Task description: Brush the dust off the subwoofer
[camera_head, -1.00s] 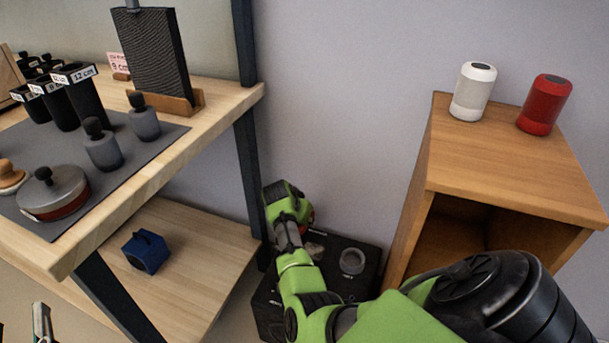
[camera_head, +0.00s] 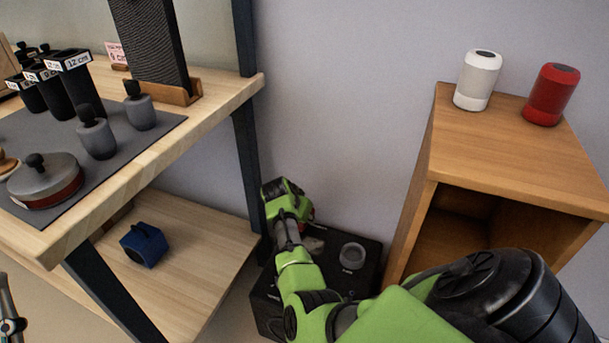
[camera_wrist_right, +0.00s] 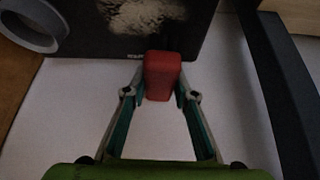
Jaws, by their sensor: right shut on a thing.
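The subwoofer (camera_head: 368,275) is a black box on the floor, between the shelf unit and the wooden cabinet. A grey ring (camera_head: 353,256) and a pale dusty patch (camera_head: 314,243) show on its top. In the right wrist view its dark top (camera_wrist_right: 95,42) fills the upper part, with the dust patch (camera_wrist_right: 145,14) at the upper edge. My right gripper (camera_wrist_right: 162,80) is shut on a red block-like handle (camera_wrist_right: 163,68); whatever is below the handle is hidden. In the head view my right arm hides the gripper fingers. A metal part of my left gripper (camera_head: 8,318) shows at the left edge.
The shelf unit (camera_head: 190,115) stands close on the left, its dark post (camera_head: 247,150) beside my right arm. A blue box (camera_head: 144,245) lies on its lower shelf. The wooden cabinet (camera_head: 515,145) on the right carries a white speaker (camera_head: 477,80) and a red speaker (camera_head: 551,94).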

